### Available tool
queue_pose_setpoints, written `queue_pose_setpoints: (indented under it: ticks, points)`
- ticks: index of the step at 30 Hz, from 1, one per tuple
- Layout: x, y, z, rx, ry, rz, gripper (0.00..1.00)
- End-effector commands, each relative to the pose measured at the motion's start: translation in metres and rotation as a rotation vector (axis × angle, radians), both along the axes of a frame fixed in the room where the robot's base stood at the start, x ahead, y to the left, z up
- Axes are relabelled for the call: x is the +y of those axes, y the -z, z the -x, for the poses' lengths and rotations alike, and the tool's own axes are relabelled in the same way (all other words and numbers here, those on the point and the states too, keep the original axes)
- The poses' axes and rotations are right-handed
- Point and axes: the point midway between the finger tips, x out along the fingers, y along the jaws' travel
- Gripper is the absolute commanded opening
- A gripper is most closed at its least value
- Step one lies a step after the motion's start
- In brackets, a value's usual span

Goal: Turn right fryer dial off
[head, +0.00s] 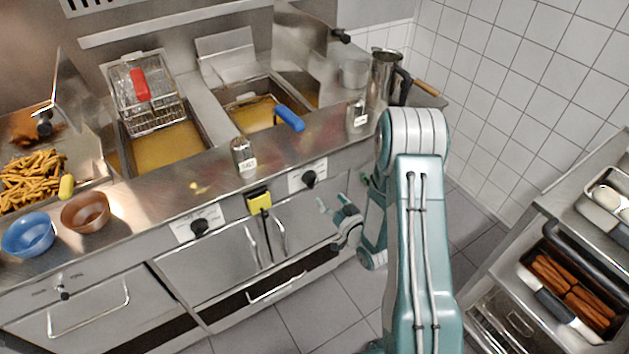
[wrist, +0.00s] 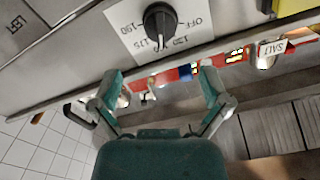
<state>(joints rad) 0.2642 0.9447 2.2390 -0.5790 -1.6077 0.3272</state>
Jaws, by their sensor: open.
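The right fryer dial (head: 309,179) is a black knob on a white plate on the fryer front. In the wrist view the dial (wrist: 160,20) is at the top centre, with OFF printed to its right and numbers below. Its pale pointer mark seems to face the numbers, not OFF. My gripper (head: 333,203) is teal and open, just right of and below the dial in the head view. In the wrist view its fingers (wrist: 161,78) are spread apart and empty, with the dial beyond them and no contact visible.
A second dial (head: 199,227) sits further left, with a yellow-topped item (head: 258,201) between the dials. A salt shaker (head: 243,155) stands on the counter edge. A shelf unit (head: 540,225) stands at right; the tiled floor between is clear.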

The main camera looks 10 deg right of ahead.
Motion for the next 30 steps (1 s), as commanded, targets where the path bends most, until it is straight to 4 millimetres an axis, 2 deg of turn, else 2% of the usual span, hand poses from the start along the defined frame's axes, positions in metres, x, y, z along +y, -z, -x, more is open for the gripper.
queue_pose_setpoints:
  ticks: [6, 12, 17, 24, 25, 26, 27, 30]
  points:
    - [0.014, 0.0, -0.04, -0.003, -0.003, 0.003, 0.97]
    - [0.022, 0.0, -0.067, 0.0, -0.001, 0.002, 0.97]
    - [0.025, 0.0, -0.076, 0.001, 0.0, 0.001, 0.97]
    - [0.025, 0.0, -0.077, 0.001, 0.0, 0.001, 0.97]
    - [0.025, 0.0, -0.077, 0.001, 0.0, 0.001, 0.88]
    - [0.025, 0.0, -0.077, 0.001, 0.0, 0.001, 0.74]
    - [0.025, 0.0, -0.077, 0.001, 0.001, 0.001, 0.57]
    - [0.025, 0.0, -0.077, 0.001, 0.001, 0.001, 0.14]
